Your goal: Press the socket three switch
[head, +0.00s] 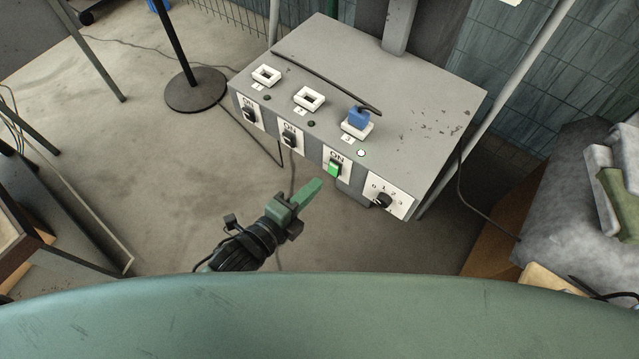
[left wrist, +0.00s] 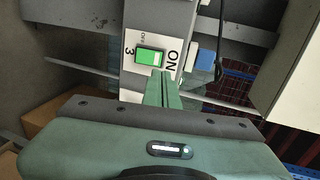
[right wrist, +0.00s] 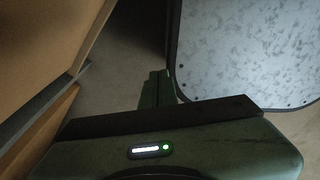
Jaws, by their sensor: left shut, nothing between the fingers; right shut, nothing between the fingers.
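The socket three switch (head: 333,170) is on the front of a grey box (head: 420,105) and glows green. It also shows in the left wrist view (left wrist: 149,56), on a white plate marked ON and 3. The third socket holds a blue plug (head: 358,117), and a small white light (head: 361,153) is lit by it. My left gripper (head: 312,187) is shut and empty, with its fingertips just in front of the green switch; I cannot tell whether they touch. My right gripper (right wrist: 158,78) shows only in its own wrist view, shut and empty.
Two dark switches (head: 249,114) (head: 290,139) and a rotary knob (head: 383,201) share the box front. Two empty white sockets (head: 267,75) (head: 309,98) are on top. A round black stand base (head: 195,89) is at the left. Open floor lies left of the box.

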